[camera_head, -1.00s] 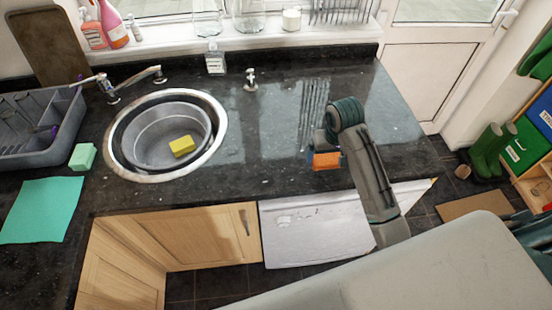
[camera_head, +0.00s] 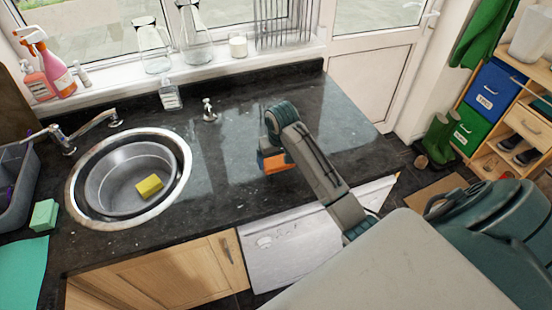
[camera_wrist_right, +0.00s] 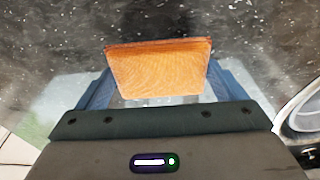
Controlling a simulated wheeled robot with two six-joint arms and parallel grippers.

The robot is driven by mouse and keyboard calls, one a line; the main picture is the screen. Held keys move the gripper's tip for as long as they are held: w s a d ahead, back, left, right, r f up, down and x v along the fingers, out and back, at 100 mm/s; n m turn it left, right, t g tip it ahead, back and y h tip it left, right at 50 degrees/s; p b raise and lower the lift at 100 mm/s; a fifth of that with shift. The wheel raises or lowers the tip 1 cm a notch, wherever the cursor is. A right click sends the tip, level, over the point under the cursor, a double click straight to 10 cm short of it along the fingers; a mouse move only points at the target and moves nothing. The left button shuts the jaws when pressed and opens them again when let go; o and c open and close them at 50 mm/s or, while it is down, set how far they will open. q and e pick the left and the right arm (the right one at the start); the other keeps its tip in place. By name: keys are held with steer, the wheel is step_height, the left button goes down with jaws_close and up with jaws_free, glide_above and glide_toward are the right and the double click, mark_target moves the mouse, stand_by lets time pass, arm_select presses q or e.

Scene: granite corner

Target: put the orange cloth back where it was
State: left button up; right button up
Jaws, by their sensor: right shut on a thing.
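The orange cloth (camera_head: 277,163) is a small folded-looking block over the dark countertop, right of the sink, in the head view. My right gripper (camera_head: 272,155) is shut on it. In the wrist view the cloth (camera_wrist_right: 160,68) lies between the two blue fingers of the gripper (camera_wrist_right: 158,82), its broad face towards the camera. I cannot tell whether its far edge touches the counter. My left gripper is not in view.
The sink (camera_head: 128,178) with a yellow sponge (camera_head: 149,186) is at left. A mint-green block (camera_head: 44,215) and a teal cloth (camera_head: 20,272) lie further left. A small tap-like fitting (camera_head: 209,110) and bottle (camera_head: 170,95) stand behind.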

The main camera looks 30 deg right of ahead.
mark_target(277, 158)
steer(key=shift+w+d+f, duration=0.1)
steer(key=shift+w+d, duration=0.15)
steer(key=shift+w, duration=0.45)
steer(key=shift+f+p, duration=0.35)
steer(key=shift+p, duration=0.2)
step_height(277, 158, down, 2)
steer(key=shift+f+p, duration=0.1)
steer(key=shift+p, duration=0.5)
steer(key=shift+f, duration=0.35)
steer(key=shift+f, duration=0.15)
steer(key=o, duration=0.7)
